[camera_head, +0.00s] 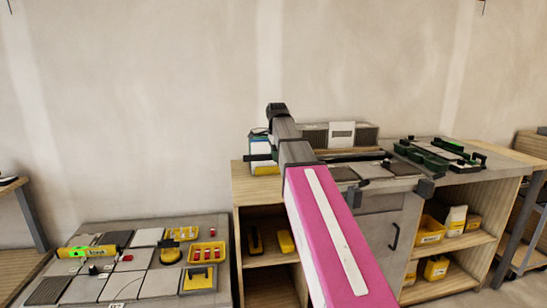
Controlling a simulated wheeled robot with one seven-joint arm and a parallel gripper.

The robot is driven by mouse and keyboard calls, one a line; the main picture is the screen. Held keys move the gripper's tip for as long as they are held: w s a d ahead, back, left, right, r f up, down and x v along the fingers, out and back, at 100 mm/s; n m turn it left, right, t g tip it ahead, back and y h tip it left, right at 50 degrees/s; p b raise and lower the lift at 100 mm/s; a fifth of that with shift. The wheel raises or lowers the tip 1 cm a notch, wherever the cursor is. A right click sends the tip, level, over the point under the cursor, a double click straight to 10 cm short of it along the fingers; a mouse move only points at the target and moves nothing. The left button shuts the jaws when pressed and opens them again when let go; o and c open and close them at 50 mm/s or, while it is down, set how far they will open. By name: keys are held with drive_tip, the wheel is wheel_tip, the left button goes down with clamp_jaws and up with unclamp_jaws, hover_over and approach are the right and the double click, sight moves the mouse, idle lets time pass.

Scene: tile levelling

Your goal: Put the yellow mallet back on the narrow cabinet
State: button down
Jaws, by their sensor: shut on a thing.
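My arm reaches up from the bottom of the picture, its pink link in front and a grey and black part beyond it. I cannot make out my gripper or its fingertips past the dark upper end of the arm. I cannot pick out a yellow mallet for certain, nor what my gripper holds. No cabinet here clearly shows as the narrow one. A wooden cabinet (240,185) with a grey door (374,262) and open shelves stands behind my arm, which hides part of its top and front.
Green and black tools (432,157) lie on the cabinet top.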

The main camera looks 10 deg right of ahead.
sight(276, 183)
drive_tip(key=shift+f, duration=4.2)
drive_tip(key=shift+f, duration=0.25)
drive_tip(key=c, duration=0.9)
unclamp_jaws()
drive_tip(key=shift+r, duration=0.1)
